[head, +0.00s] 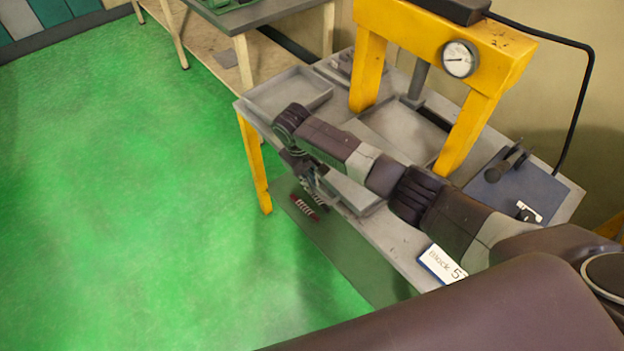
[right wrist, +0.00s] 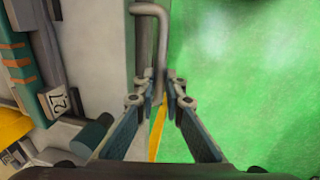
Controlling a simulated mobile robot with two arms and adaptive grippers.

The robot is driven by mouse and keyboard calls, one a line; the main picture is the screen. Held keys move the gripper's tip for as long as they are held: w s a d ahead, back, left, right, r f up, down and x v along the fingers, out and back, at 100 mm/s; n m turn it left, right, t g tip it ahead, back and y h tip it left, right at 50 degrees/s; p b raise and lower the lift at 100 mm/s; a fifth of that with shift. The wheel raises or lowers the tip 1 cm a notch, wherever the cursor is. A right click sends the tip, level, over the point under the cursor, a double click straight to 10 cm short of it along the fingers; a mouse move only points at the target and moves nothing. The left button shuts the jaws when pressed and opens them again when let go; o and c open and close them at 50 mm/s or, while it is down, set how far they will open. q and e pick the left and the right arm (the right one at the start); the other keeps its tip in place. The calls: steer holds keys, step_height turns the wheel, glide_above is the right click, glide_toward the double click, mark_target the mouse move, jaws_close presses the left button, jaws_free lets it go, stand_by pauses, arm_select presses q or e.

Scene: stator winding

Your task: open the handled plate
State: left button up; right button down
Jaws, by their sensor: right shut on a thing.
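A bent grey metal handle (right wrist: 162,42) shows in the right wrist view, beside a pale grey surface (right wrist: 112,60). My right gripper (head: 317,190) is at the table's front edge. In the right wrist view its fingers (right wrist: 163,98) are shut around the lower part of the handle. The left gripper is out of view.
The grey table (head: 405,240) carries a yellow press frame (head: 365,65) with a gauge (head: 459,58), a shallow tray (head: 262,97) and a "Block 5" sign (head: 441,264). The green floor (head: 130,190) at left is clear.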

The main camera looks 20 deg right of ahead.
steer(key=c, duration=2)
jaws_free()
steer(key=shift+r, duration=0.2)
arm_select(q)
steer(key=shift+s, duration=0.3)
arm_select(e)
steer(key=r, duration=0.3)
steer(key=a+r, duration=0.1)
steer(key=r, duration=0.3)
steer(key=a+r, duration=0.1)
steer(key=r, duration=0.3)
steer(key=shift+s+r, duration=0.2)
steer(key=shift+s, duration=0.2)
